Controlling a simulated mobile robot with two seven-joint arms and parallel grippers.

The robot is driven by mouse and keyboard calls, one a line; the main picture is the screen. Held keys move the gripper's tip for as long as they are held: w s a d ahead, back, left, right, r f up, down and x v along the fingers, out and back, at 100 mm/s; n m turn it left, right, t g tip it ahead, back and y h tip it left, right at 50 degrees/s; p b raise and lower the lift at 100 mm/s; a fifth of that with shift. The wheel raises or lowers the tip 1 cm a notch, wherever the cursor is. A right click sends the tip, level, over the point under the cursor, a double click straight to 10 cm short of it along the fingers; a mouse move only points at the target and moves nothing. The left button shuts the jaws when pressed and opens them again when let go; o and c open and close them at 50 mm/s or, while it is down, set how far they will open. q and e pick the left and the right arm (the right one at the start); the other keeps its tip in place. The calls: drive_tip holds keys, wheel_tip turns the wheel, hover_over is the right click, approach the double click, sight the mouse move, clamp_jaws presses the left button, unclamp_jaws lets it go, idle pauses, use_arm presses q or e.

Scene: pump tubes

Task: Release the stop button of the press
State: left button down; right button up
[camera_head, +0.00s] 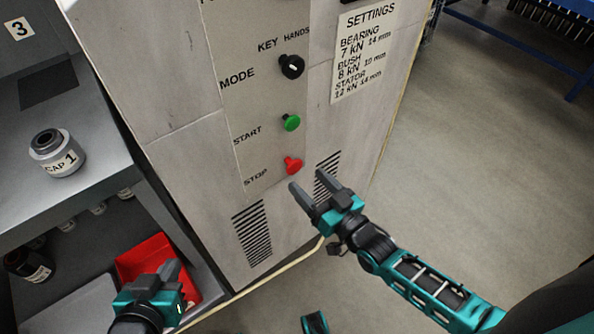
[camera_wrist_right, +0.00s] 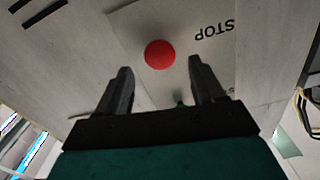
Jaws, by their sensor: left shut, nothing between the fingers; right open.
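The red stop button (camera_head: 293,165) sticks out of the pale press panel (camera_head: 215,130), beside the printed word STOP. In the right wrist view the red button (camera_wrist_right: 159,54) lies ahead of the fingers, near the middle of the gap between them. My right gripper (camera_head: 312,190) is open and empty, just below the button in the head view. I see no contact with the button. My left gripper (camera_head: 168,275) is shut and empty at the lower left, in front of a red bin.
The green start button (camera_head: 291,122) and black mode knob (camera_head: 291,66) sit above the stop button. Vents (camera_head: 252,233) are below. A capacitor marked CAP 1 (camera_head: 57,153) stands on the grey shelf at left. A red bin (camera_head: 148,256) is lower. Open floor lies at right.

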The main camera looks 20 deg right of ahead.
sight(296, 169)
drive_tip(key=shift+b+x, duration=0.45)
drive_tip(key=shift+x, duration=2.25)
drive_tip(key=shift+c, duration=0.5)
clamp_jaws()
